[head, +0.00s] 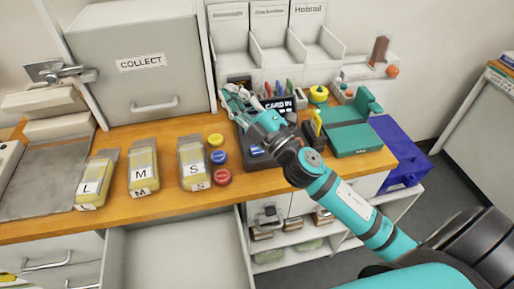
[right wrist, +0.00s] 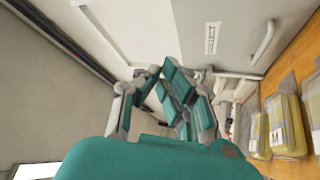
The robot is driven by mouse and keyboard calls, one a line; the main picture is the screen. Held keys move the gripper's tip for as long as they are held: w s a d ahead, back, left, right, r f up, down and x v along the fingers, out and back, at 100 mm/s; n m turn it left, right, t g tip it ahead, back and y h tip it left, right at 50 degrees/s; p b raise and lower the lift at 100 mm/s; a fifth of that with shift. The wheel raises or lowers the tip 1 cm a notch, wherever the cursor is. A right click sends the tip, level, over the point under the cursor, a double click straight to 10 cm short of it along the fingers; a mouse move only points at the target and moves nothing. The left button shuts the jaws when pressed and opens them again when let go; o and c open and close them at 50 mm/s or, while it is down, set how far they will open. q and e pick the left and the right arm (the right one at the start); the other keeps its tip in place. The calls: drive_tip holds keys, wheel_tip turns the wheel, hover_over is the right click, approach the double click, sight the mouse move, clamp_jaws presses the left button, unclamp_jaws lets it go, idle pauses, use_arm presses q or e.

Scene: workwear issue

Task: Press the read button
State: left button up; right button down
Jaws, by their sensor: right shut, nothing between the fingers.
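A black card reader (head: 262,158) stands on the wooden counter, with a screen (head: 280,104) that reads "CARD IN". A small blue patch shows on its lower front; I cannot tell whether this is the read button. My right gripper (head: 236,98) is shut and empty, over the reader's left side near the screen, and its arm hides part of the reader. I cannot tell whether it touches the reader. In the right wrist view the teal fingers (right wrist: 172,100) have nothing between them. My left gripper is not in view.
Yellow (head: 215,140), blue (head: 218,157) and red (head: 222,177) round pieces lie left of the reader. Bagged packs (head: 193,163) lie further left. A grey cabinet marked COLLECT (head: 140,85) stands behind. A teal machine (head: 350,130) is at right. An open drawer (head: 170,260) juts out in front.

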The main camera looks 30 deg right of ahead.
drive_tip(key=a+n+g+y, duration=0.7)
drive_tip(key=n+g, duration=0.4)
drive_tip(key=n, duration=0.6)
drive_tip(key=d+f+n+g+h, duration=0.1)
drive_tip(key=d+f+g+h, duration=0.1)
drive_tip(key=d, duration=0.5)
drive_tip(key=w+d+f+n+g+h, duration=0.1)
drive_tip(key=d+f+n+g+h, duration=0.1)
drive_tip(key=d+f+h, duration=0.2)
drive_tip(key=d+f, duration=0.1)
drive_tip(key=d, duration=0.1)
drive_tip(key=shift+w+d+f+h, duration=0.2)
drive_tip(key=shift+d+f+h, duration=0.1)
drive_tip(key=shift+d+f, duration=0.1)
drive_tip(key=shift+f, duration=0.1)
wheel_tip(320, 180, down, 8)
drive_tip(key=b, duration=0.6)
drive_tip(key=shift+f, duration=0.25)
drive_tip(key=shift+f+b, duration=0.4)
drive_tip(key=shift+b, duration=0.05)
